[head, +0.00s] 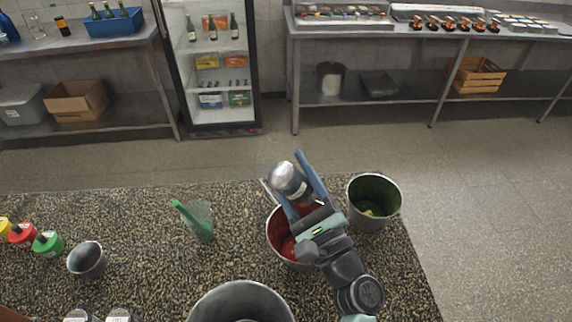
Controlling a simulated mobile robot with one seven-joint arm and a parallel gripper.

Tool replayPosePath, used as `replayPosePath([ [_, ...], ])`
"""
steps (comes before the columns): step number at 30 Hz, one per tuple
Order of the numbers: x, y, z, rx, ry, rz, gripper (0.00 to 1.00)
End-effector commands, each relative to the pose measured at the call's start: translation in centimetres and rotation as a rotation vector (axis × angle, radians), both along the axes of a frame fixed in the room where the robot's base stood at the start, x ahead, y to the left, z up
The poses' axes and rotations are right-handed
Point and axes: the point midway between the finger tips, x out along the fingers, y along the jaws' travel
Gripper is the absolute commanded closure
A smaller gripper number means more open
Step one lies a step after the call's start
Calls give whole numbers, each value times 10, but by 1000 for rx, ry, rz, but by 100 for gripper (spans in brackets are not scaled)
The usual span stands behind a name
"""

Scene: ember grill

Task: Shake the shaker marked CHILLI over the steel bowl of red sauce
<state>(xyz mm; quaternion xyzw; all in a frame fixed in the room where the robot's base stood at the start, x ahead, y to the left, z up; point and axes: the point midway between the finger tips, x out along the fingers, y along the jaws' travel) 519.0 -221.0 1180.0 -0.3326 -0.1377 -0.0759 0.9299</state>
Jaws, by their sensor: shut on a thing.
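My gripper (286,176) is shut on a shaker (290,181) with a metallic grey body, gripped between its blue fingers. The shaker is tilted and held above the far part of the steel bowl of red sauce (271,236). I cannot read any marking on it. My gripper and wrist hide much of the bowl's right side. Red sauce shows inside the bowl. Two more shakers, (77,316) and (119,315), stand at the bottom left edge, cut off by the frame, with no readable label.
A large steel pot (240,306) is at the front. A glass with a green utensil (199,220), a small steel cup (87,260) and coloured bottles (48,243) stand left. Speckled counter between them is clear.

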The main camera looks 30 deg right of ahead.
Motion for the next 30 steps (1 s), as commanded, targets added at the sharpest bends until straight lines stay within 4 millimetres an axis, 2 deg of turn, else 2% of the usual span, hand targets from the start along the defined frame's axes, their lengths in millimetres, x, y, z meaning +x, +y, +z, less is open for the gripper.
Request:
replayPosePath([
  [16, 0, 0, -72, -1, -1, 0, 79],
  [17, 0, 0, -53, -2, -3, 0, 79],
  [18, 0, 0, -45, -2, -3, 0, 79],
  [21, 0, 0, -33, -3, -1, 0, 79],
  [25, 0, 0, -24, -1, -1, 1, 79],
  [30, 0, 0, -22, -1, -1, 0, 79],
])
